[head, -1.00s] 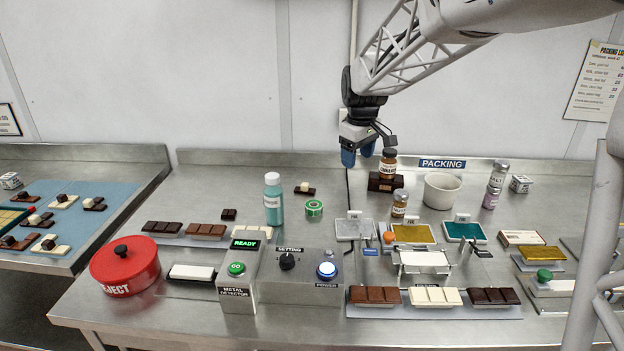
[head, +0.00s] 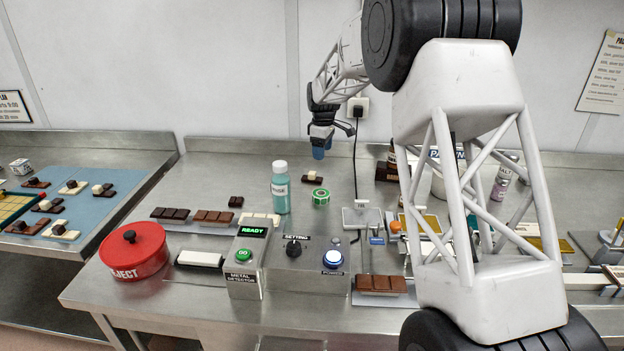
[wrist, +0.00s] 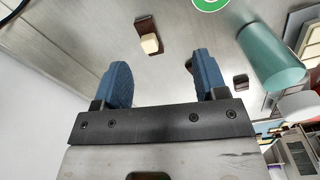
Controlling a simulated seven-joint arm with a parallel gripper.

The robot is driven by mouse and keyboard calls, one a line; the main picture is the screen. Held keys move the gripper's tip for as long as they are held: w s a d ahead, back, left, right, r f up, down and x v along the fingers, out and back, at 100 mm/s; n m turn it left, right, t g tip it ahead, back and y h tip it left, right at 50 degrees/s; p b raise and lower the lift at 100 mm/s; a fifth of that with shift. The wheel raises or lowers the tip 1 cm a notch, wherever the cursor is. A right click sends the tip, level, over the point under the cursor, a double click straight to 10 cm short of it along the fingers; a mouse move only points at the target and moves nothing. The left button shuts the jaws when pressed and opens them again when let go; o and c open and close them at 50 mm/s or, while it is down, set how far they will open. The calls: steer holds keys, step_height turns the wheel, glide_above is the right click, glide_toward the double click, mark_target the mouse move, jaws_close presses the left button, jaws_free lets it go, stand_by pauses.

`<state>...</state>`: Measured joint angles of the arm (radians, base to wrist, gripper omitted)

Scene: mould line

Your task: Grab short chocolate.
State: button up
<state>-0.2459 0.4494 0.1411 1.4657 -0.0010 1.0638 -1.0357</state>
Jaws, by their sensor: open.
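A small dark chocolate piece (head: 236,201) lies alone on the steel table, left of the teal bottle (head: 280,188). In the wrist view this small dark piece (wrist: 240,81) is right of my right finger. A brown piece with a cream block on it (head: 312,176) lies behind the green tape roll. The wrist view shows it (wrist: 149,40) beyond the gap between my fingers. My gripper (head: 319,150) is open and empty, hanging above and behind that cream-topped piece; its blue fingers (wrist: 162,78) are well apart.
The green tape roll (head: 320,197) and teal bottle stand near the small pieces. Longer bars (head: 213,216) lie in front, behind the metal detector (head: 243,262). A red reject pot (head: 134,250) is at left. My arm covers much of the right side.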

steer(key=n, duration=0.2)
glide_above(312, 172)
step_height(312, 172, down, 5)
steer(key=shift+f, duration=0.1)
steer(key=shift+f, duration=1.25)
steer(key=shift+s+f, duration=0.1)
steer(key=shift+f, duration=2.5)
